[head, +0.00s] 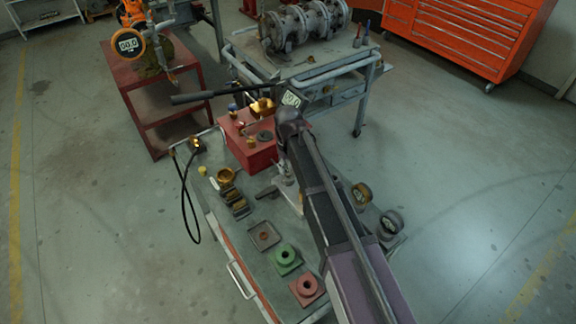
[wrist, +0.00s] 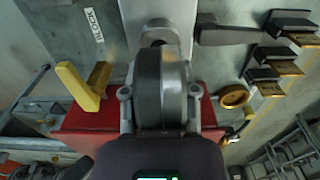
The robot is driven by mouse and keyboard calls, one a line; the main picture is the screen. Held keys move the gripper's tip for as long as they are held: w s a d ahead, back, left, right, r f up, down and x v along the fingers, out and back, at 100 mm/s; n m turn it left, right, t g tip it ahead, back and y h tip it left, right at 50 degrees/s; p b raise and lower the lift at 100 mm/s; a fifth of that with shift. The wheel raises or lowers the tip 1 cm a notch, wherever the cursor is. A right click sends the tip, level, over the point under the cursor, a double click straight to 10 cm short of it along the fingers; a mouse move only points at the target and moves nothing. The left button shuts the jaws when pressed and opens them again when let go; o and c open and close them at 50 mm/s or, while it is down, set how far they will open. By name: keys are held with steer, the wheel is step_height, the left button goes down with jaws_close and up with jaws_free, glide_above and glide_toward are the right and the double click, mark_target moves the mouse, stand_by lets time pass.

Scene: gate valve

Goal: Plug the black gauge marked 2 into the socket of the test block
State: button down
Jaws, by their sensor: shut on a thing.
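My gripper (head: 286,116) is at the middle of the head view, over the right side of the red block (head: 250,150). In the wrist view my gripper (wrist: 160,94) is shut on a round, dark gauge (wrist: 150,76) with a grey rim, one finger on each side. The number on it cannot be read. The red block (wrist: 85,116) lies behind it in the wrist view. A pale upright plate (wrist: 165,15) with a round metal part is just beyond the gauge.
Two round gauges (head: 361,193) (head: 391,222) stand on the bench right of my arm. A black lever (head: 225,94) and a black hose (head: 184,195) are left. A yellow handle (wrist: 78,86) is near my gripper.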

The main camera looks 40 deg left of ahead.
steer(key=shift+f+b, duration=0.75)
steer(key=shift+f, duration=0.05)
steer(key=shift+c, duration=1.5)
jaws_free()
steer(key=shift+r, duration=0.2)
step_height(320, 180, up, 10)
steer(key=p, duration=1)
steer(key=shift+f, duration=0.25)
steer(key=w+d+f+b, duration=0.1)
steer(key=w+d, duration=0.9)
steer(key=d, duration=0.1)
steer(key=shift+d+f+b, duration=0.2)
steer(key=shift+f+b, duration=0.15)
steer(key=shift+b, duration=0.05)
steer(key=shift+w, duration=0.1)
